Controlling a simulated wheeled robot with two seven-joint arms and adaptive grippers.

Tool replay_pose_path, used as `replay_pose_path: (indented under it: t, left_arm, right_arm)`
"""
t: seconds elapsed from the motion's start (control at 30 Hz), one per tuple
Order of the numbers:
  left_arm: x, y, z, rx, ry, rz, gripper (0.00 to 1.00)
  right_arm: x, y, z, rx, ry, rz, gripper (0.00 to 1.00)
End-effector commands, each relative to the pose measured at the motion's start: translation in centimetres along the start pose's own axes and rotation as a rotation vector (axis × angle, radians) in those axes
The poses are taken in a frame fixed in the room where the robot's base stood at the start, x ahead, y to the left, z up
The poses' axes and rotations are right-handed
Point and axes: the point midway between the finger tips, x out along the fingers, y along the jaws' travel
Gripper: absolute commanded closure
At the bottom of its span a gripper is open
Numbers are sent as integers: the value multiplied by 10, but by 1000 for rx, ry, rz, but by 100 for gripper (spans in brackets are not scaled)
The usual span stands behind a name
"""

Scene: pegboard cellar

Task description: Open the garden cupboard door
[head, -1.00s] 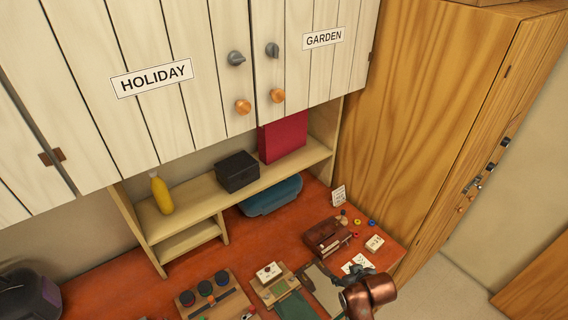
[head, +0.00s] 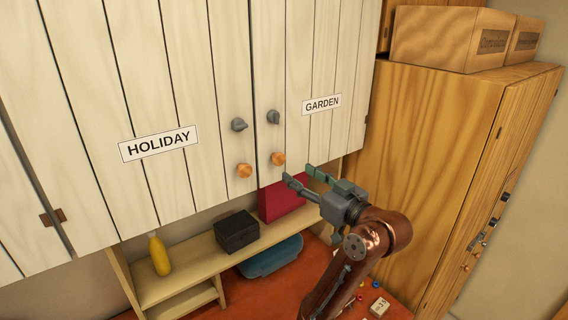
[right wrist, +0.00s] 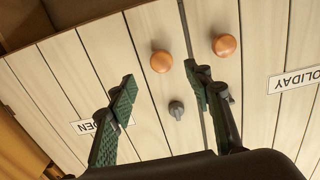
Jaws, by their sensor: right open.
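The white plank garden door (head: 325,60) is shut, with a GARDEN label (head: 322,104). It carries a grey knob (head: 273,117) and, below it, a round orange wooden knob (head: 278,158), both near the seam. My right gripper (head: 300,174) is open and empty, just below and right of the orange knob in the head view. In the right wrist view the garden door's orange knob (right wrist: 161,62) and grey knob (right wrist: 176,110) show between the open fingers (right wrist: 160,76). A finger partly hides the label there. My left gripper is not in view.
The shut HOLIDAY door (head: 180,80) adjoins on the left, with its own grey knob (head: 238,124) and orange knob (head: 244,170). Below is a shelf (head: 190,278) with a yellow bottle (head: 159,255), black box (head: 237,231) and red box (head: 270,205). A tall wooden cabinet (head: 440,150) stands right.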

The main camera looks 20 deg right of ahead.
Motion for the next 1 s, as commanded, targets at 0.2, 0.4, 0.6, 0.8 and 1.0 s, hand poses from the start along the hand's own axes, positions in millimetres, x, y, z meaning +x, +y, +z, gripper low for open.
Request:
replay_pose_path:
  t: [0.2,0.4,0.6,0.8,1.0]
  left_arm:
    - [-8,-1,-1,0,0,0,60]
    - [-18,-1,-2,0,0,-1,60]
    - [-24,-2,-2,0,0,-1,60]
    - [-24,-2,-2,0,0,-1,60]
    - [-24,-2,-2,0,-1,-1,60]
  right_arm:
    - [21,-2,-6,2,5,-7,54]
    - [53,-3,-7,2,6,-6,54]
    - [73,-2,-7,0,8,-6,54]
    - [77,-2,-6,-2,8,-4,54]
    - [77,-2,-5,-1,8,-4,58]
